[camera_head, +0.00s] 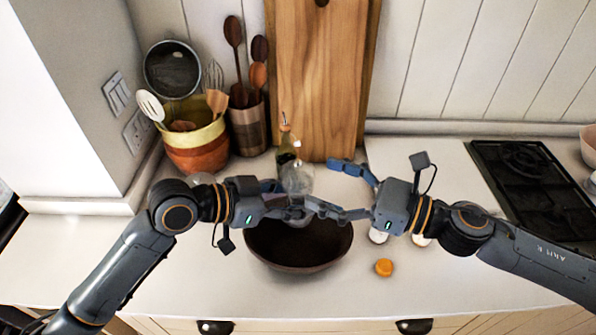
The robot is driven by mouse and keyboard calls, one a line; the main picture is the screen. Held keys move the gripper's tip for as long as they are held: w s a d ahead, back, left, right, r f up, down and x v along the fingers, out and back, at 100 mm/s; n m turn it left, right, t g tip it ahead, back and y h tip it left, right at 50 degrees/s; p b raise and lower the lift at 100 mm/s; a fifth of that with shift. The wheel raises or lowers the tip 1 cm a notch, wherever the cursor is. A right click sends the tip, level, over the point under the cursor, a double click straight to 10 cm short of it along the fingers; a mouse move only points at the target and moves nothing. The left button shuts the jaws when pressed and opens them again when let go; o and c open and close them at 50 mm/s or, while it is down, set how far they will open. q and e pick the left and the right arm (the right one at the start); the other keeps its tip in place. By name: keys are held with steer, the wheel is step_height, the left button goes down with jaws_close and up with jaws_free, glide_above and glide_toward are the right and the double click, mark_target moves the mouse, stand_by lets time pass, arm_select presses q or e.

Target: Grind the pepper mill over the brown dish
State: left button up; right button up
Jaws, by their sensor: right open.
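The brown dish (299,262) is a dark round bowl on the white counter, below both grippers. A pale, see-through pepper mill (297,177) stands out above my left gripper (296,201), whose fingers are around its body over the back of the dish. The fingers hide much of the mill, and a light bit of it shows beneath them. My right gripper (326,185) comes in from the right with its fingers spread, one behind and one in front, just right of the mill. It holds nothing, and its front finger overlaps the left fingers in the picture.
An oil bottle (286,148) stands behind the mill, before a wooden board (318,80). Utensil pots (195,148) stand at the back left. An orange-topped item (384,267) and small white items (378,236) are right of the dish. A black hob (530,185) is at far right.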

mark_target(298, 174)
steer(key=x, duration=0.5)
steer(key=shift+w+a, duration=0.15)
steer(key=shift+a, duration=0.2)
steer(key=c, duration=1.2)
